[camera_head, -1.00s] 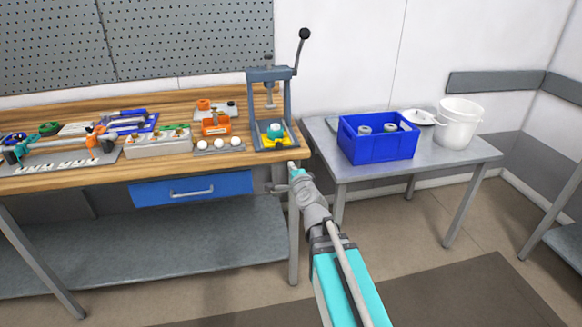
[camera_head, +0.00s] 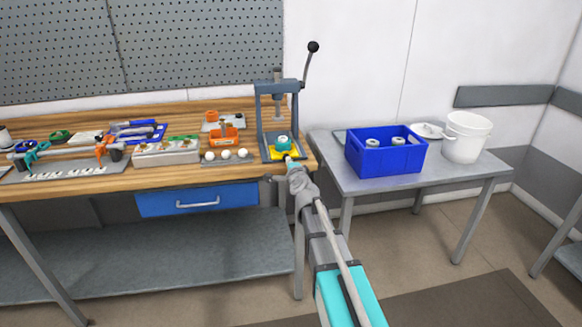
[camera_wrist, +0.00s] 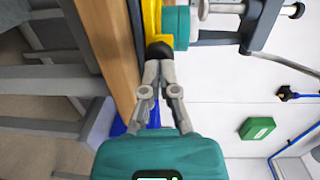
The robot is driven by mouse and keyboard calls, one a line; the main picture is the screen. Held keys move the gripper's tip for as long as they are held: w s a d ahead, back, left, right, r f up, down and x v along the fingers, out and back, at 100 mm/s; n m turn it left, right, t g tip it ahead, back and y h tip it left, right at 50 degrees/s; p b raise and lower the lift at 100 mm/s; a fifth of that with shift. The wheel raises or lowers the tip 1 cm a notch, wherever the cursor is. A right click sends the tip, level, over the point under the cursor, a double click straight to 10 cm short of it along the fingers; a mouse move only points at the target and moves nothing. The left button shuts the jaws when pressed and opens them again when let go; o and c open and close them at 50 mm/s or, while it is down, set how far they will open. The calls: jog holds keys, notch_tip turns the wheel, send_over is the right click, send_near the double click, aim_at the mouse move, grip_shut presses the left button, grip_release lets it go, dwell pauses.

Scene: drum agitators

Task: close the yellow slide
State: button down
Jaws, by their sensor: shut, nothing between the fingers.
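The yellow slide (camera_head: 279,155) lies low in the frame of the blue-grey lever press (camera_head: 259,120), with a round teal part (camera_head: 283,142) on it. My gripper (camera_head: 289,161) is at the front of the slide, at the bench's right end. In the wrist view my gripper (camera_wrist: 159,62) has its fingers together and empty. Their tips meet a dark rounded knob (camera_wrist: 160,49) in front of the yellow slide (camera_wrist: 151,18). I cannot tell whether they touch it. The teal part (camera_wrist: 175,27) is beside the slide. My arm hides part of the bench corner.
The press lever (camera_head: 309,66) stands up at the right. White balls (camera_head: 227,154) and an orange fixture (camera_head: 224,134) sit left of the press. A metal table (camera_head: 341,180) on the right bears a blue crate (camera_head: 386,159) and white bucket (camera_head: 466,139).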

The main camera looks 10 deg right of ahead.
aim_at(287, 154)
jog(key=shift+w, duration=0.1)
dwell(0.3)
jog(key=w, duration=0.8)
jog(key=shift+w, duration=0.15)
jog(key=s, duration=1.4)
jog(key=shift+d+r+p, duration=0.4)
jog(key=shift+d, duration=0.05)
